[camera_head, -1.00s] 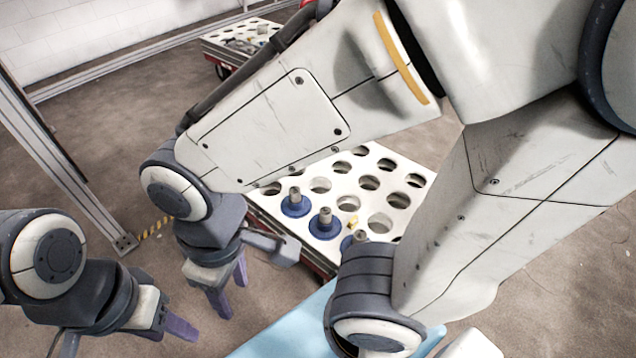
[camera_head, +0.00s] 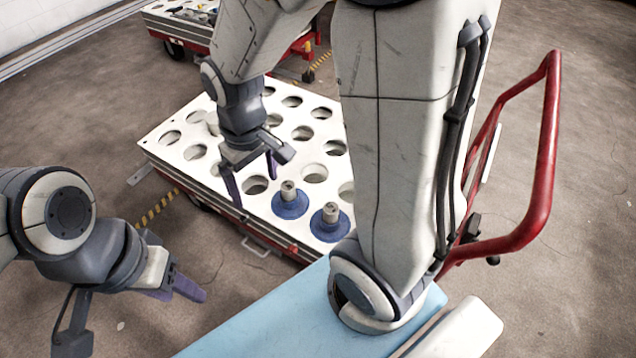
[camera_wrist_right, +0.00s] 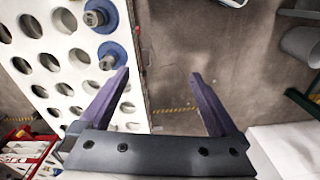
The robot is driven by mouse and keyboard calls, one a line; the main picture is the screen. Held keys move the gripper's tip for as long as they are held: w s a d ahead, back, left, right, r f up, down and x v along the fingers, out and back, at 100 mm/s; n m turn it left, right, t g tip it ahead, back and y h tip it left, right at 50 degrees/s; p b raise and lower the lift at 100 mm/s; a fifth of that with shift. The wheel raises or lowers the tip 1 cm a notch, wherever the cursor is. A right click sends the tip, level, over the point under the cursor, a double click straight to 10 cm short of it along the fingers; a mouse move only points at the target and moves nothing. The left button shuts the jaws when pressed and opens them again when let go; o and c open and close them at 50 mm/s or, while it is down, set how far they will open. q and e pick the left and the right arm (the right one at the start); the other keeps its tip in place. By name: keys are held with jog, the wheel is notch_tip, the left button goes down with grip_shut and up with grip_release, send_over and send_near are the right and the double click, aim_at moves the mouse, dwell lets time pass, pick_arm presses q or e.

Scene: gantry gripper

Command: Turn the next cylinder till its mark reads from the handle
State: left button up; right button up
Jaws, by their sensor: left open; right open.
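Two cylinders with blue flanges and grey tops stand in the front row of a white perforated cart top (camera_head: 157,143): one left (camera_head: 290,204), one right (camera_head: 331,222). Both also show in the right wrist view, at the upper left (camera_wrist_right: 97,17) and just below it (camera_wrist_right: 109,55). I cannot make out a mark on either. The red handle (camera_head: 546,150) rises at the cart's right. My right gripper (camera_head: 257,192) is open and empty above the front row, left of the cylinders; its jaws also show in the wrist view (camera_wrist_right: 160,73). My left gripper (camera_head: 186,294) is open and empty, off the cart's front left.
A light blue surface (camera_head: 270,325) lies in front of the cart. Another cart (camera_head: 183,28) with small parts stands at the back. My right arm hides part of the cart's right side. Bare floor (camera_head: 90,110) lies to the left.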

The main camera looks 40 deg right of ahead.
jog(key=w+d+f+m+b, duration=0.35)
jog(key=d+f+b, duration=0.25)
jog(key=d+f, duration=0.5)
jog(key=m+b, duration=0.2)
jog(key=b, duration=0.4)
send_over(331, 207)
notch_tip(331, 207, down, 13)
jog(key=shift+a+f, duration=0.1)
jog(key=shift+f, duration=0.4)
pick_arm(q)
notch_tip(331, 207, down, 18)
jog(key=b, duration=0.3)
jog(key=shift+f, duration=0.25)
pick_arm(e)
notch_tip(331, 207, down, 10)
jog(key=shift+r, duration=0.2)
pick_arm(q)
jog(key=shift+s, duration=0.1)
pick_arm(e)
grip_shut()
pick_arm(q)
jog(key=shift+r, duration=0.1)
jog(key=shift+r, duration=0.3)
pick_arm(e)
jog(key=shift+r, duration=0.15)
